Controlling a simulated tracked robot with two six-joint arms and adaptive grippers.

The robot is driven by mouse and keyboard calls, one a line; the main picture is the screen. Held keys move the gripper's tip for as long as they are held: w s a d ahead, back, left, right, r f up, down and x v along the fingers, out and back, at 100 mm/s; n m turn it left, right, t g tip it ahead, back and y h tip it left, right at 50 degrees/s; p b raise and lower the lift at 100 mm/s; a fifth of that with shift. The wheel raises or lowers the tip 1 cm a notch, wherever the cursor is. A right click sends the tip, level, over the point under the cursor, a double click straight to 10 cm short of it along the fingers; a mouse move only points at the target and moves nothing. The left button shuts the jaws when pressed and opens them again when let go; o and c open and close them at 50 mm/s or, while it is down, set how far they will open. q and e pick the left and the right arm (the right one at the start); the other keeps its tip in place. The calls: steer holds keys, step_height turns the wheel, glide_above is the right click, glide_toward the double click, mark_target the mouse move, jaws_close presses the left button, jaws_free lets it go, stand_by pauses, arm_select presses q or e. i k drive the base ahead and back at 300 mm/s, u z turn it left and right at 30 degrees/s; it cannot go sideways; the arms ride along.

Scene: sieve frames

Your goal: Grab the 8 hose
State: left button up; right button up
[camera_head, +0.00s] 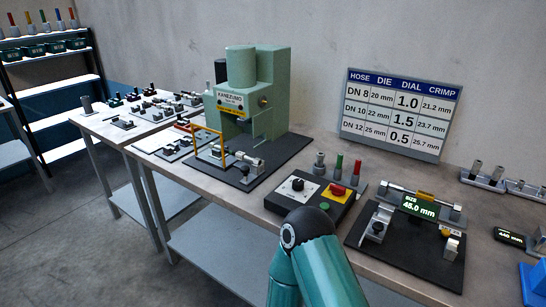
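I cannot make out any hose marked 8 in this view. A wall chart (403,113) lists hose sizes, with DN 8 in its top row beside 20 mm, 1.0 and 21.2 mm. A teal arm link of mine rises from the bottom centre. Neither of my grippers shows.
A green press (257,90) stands on the bench on a dark plate. In front are a control box (310,195) and a gauge fixture (405,245) reading 45.0 mm. Metal parts sit in a rack (482,179) at right, above a blue object (533,283). Shelves (45,80) stand far left.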

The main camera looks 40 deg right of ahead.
mark_target(241, 156)
steer(key=z, duration=0.35)
steer(key=i, duration=1)
